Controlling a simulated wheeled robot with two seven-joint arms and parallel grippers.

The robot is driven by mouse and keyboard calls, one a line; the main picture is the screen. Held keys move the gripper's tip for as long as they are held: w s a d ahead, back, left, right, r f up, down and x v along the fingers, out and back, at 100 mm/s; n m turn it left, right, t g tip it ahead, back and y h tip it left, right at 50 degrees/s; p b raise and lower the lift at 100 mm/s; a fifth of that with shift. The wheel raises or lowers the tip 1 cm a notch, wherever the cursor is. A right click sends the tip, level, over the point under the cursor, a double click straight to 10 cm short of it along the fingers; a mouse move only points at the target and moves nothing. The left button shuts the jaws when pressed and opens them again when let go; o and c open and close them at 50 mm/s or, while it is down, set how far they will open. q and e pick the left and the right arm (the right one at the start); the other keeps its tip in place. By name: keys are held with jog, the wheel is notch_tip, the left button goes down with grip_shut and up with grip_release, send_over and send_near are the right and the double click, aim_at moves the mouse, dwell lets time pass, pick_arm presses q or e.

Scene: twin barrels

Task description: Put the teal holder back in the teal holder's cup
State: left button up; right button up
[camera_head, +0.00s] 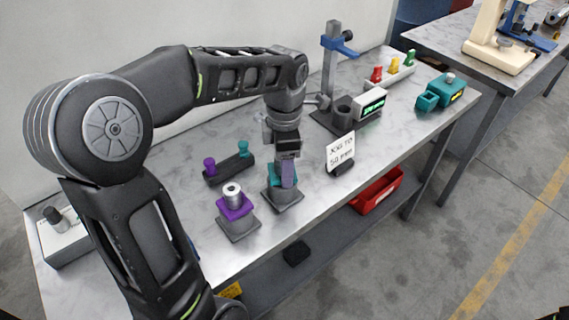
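A small teal-topped piece (243,148) stands upright at the right end of a dark two-place rack (228,169); I cannot tell whether it is the teal holder. A purple-topped piece (209,165) stands at the rack's left end. My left gripper (288,176) points down over a teal block (273,174) on a grey base (285,199), in front and to the right of the rack. A light purple strip shows at its fingers. The gripper hides most of the teal block, and any hold is unclear. My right gripper is out of view.
A purple block with a silver cylinder (234,201) stands close left of the gripper, near the table's front edge. A sign (340,152) stands to the right. Behind are a blue-topped stand (330,60) and a green-display box (371,104). A teal device (446,90) sits far right.

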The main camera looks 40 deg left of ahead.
pick_arm(q)
jog(key=shift+f+b, duration=0.45)
jog(key=shift+f, duration=0.15)
jog(key=o, duration=1.8)
notch_tip(320, 180, up, 8)
jog(key=shift+f, duration=0.1)
